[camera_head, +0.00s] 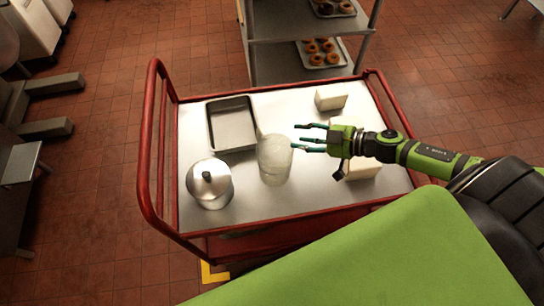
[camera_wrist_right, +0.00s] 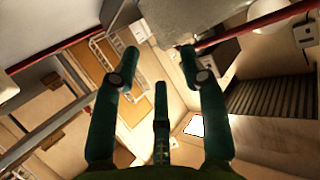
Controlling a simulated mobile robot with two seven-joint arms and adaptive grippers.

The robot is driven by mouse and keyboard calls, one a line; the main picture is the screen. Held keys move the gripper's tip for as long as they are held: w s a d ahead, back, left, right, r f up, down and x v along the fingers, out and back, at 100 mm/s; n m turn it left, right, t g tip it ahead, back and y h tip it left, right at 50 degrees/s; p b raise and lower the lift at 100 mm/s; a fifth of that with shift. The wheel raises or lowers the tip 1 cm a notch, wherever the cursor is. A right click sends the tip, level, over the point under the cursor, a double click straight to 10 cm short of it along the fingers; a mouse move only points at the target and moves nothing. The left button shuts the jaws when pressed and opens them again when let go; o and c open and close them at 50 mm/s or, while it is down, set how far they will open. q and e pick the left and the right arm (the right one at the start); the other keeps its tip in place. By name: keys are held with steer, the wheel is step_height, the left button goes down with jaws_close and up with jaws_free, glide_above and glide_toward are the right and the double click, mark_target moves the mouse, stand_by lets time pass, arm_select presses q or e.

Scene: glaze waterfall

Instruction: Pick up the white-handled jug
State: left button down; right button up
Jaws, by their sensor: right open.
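A pale, translucent jug (camera_head: 274,160) stands upright on the red cart's white top, right of a lidded metal pot. Its handle cannot be made out clearly. My right gripper (camera_head: 298,138) comes in from the right with its fingers spread and empty. In the head view its fingertips are just right of the jug's upper rim; I cannot tell whether they touch it. In the right wrist view the open fingers (camera_wrist_right: 160,58) show, with a pale shape beyond them that I cannot identify for certain. My left gripper is not in view.
The red cart (camera_head: 160,150) has raised side rails. On it are a dark rectangular pan (camera_head: 212,135), the metal pot (camera_head: 210,182), and pale blocks (camera_head: 330,97), one (camera_head: 363,169) partly under my right gripper. A metal rack (camera_head: 290,65) with doughnut trays stands behind.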

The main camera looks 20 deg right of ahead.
mark_target(283, 136)
steer(key=p+x, duration=0.1)
steer(key=x, duration=0.5)
steer(key=shift+a+r, duration=0.1)
steer(key=shift+a, duration=0.1)
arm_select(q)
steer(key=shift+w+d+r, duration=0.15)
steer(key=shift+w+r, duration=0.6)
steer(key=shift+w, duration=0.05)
